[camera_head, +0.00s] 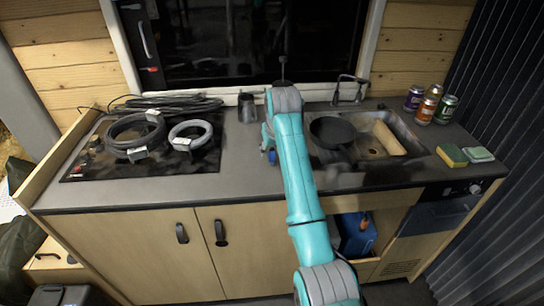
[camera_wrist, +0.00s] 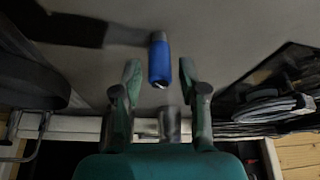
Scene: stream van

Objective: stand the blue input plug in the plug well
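The blue input plug (camera_wrist: 160,62) is a short blue cylinder with a grey end, seen over the grey worktop in the wrist view. A bit of blue beside my gripper in the head view (camera_head: 271,157) looks like the same plug. My gripper (camera_wrist: 159,70) is open, with one finger on each side of the plug in the picture and gaps on both sides. I cannot tell how far the plug is from the fingertips. A dark grey cup-like holder (camera_head: 247,107), probably the plug well, stands at the back of the worktop; it also shows in the wrist view (camera_wrist: 170,122).
On the left, a black hob (camera_head: 90,165) carries coiled cables (camera_head: 136,136). On the right are a sink (camera_head: 405,140) with a dark pan (camera_head: 332,131), several cans (camera_head: 430,105) and sponges (camera_head: 452,155). The worktop left of my arm (camera_head: 235,165) is clear.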

